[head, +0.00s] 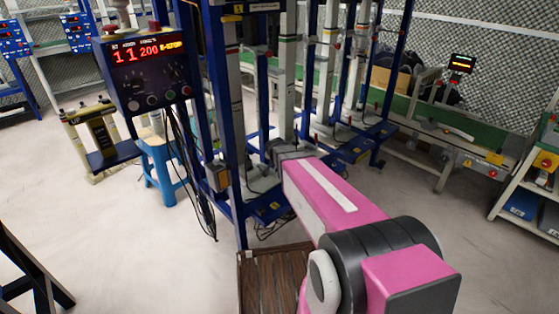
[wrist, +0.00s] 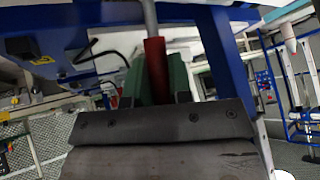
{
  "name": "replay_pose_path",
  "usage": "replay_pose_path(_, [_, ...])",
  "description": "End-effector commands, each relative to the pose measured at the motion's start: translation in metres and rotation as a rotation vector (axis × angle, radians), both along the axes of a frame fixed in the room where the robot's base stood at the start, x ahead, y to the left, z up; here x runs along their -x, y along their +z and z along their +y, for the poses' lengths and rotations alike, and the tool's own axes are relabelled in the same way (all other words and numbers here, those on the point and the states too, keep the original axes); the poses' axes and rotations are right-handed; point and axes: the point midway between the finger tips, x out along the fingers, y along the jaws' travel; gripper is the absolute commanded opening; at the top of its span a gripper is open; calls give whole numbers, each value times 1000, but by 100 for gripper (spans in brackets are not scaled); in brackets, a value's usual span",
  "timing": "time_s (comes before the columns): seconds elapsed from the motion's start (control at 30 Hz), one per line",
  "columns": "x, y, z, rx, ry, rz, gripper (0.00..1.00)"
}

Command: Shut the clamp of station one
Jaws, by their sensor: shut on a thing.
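In the wrist view, the clamp's red handle (wrist: 154,58) hangs on a grey metal rod that runs up out of the picture. My gripper (wrist: 157,82) is shut on this handle, with a green finger on each side of it. The handle's lower end is hidden behind the dark gripper body. The clamp's body and jaw are not clear in this view. In the head view, the blue frame of station one (head: 232,100) carries a yellow label at its top. My pink arm reaches to this frame, and its far end hides the gripper and the held handle.
A control box (head: 148,75) with a red-lit display stands left of the frame, above a blue stool (head: 163,170). Dark cables (head: 190,170) hang beside the post. More blue frames stand behind. A wooden slatted platform (head: 268,280) lies below my arm. The floor at left is mostly clear.

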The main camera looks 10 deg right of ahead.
Motion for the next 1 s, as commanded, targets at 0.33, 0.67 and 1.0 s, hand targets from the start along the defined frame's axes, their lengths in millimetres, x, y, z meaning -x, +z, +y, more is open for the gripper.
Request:
replay_pose_path(0.33, [10, 3, 16, 194, 4, -133, 0])
replay_pose_path(0.67, [17, 2, 26, 350, 2, -235, 0])
replay_pose_path(1.0, [21, 1, 31, 435, 0, -292, 0])
